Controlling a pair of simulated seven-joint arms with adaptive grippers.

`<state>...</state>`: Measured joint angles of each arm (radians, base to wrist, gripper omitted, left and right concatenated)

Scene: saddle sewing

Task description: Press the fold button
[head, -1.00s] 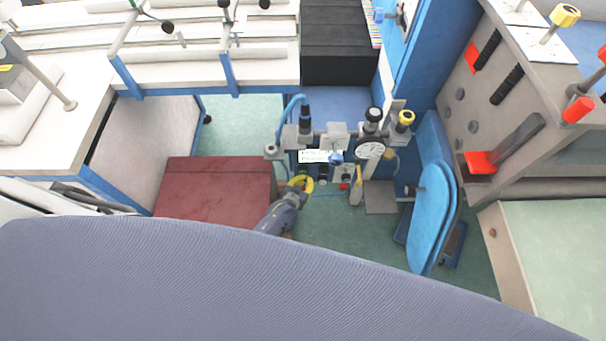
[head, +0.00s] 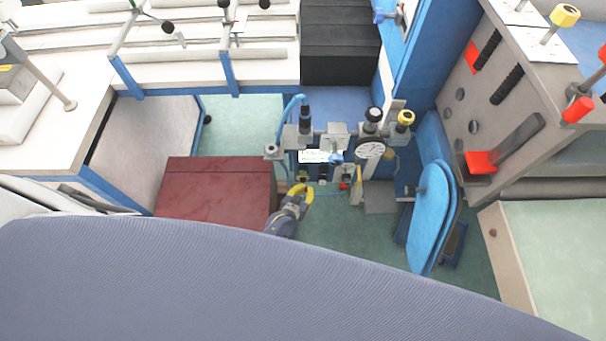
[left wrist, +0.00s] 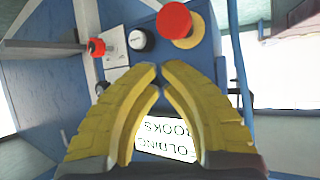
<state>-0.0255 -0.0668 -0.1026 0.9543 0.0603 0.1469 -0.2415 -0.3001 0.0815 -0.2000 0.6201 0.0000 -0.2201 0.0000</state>
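My left gripper (head: 301,187) has yellow fingers and sits in front of the lower left part of the machine with the gauge (head: 370,148). In the left wrist view my left gripper (left wrist: 160,70) has its fingertips together with nothing seen between them. A white label (left wrist: 165,148) reading "FOLDING HOOKS" shows upside down between the fingers. I cannot tell which control is the fold button. My right gripper is not in view.
A dark red box (head: 215,192) stands left of my gripper. Blue padded boards (head: 432,215) stand right of the machine. A large grey-blue curved surface (head: 230,285) fills the foreground. Green floor (head: 335,225) is clear between them.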

